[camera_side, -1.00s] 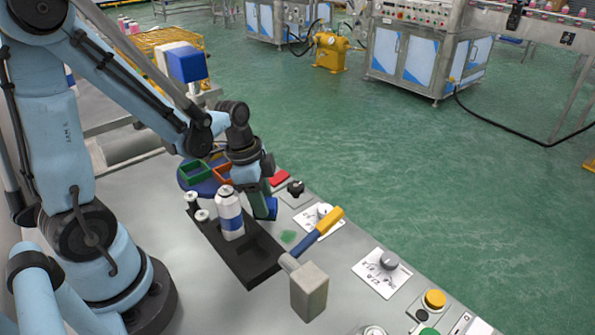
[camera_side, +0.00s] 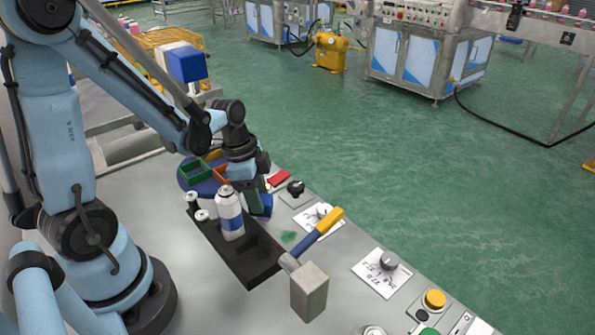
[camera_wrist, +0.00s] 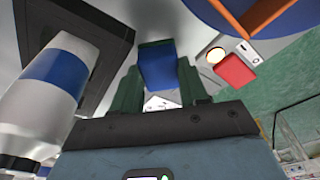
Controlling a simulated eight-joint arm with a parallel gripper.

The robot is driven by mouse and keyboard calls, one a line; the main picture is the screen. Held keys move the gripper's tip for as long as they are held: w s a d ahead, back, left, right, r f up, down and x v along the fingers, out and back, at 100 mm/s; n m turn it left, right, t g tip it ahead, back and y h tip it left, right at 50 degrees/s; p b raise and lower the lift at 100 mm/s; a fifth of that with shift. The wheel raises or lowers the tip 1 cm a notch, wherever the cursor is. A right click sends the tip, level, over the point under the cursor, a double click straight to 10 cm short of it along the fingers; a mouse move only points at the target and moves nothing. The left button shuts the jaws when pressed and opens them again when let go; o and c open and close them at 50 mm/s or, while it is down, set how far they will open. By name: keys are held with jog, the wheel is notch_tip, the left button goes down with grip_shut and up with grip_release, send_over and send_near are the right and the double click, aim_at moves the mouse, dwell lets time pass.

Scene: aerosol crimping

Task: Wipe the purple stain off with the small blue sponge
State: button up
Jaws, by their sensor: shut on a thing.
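My gripper (camera_side: 257,201) points down at the back of the grey bench and is shut on the small blue sponge (camera_side: 265,207). The wrist view shows the sponge (camera_wrist: 157,66) between the two green fingers (camera_wrist: 159,84). The only smudge I see on the bench is a small green stain (camera_side: 288,237), not purple. It lies in front and to the right of the sponge, apart from it. I cannot tell whether the sponge touches the bench.
A white and blue can (camera_side: 230,214) stands upright in a black tray (camera_side: 252,267), close to my gripper. A hammer (camera_side: 310,287) with a blue and yellow handle stands beside the stain. A blue round tray (camera_side: 187,184) with coloured bins is behind. Knobs and buttons line the right edge.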

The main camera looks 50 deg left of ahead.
jog(key=shift+d+f, duration=0.1)
jog(key=shift+d, duration=1)
jog(key=shift+c, duration=0.4)
jog(key=shift+d, duration=1.35)
jog(key=shift+a, duration=0.1)
jog(key=shift+c, duration=0.5)
jog(key=shift+a, duration=3.1)
jog(key=shift+d, duration=0.1)
jog(key=shift+d, duration=3.1)
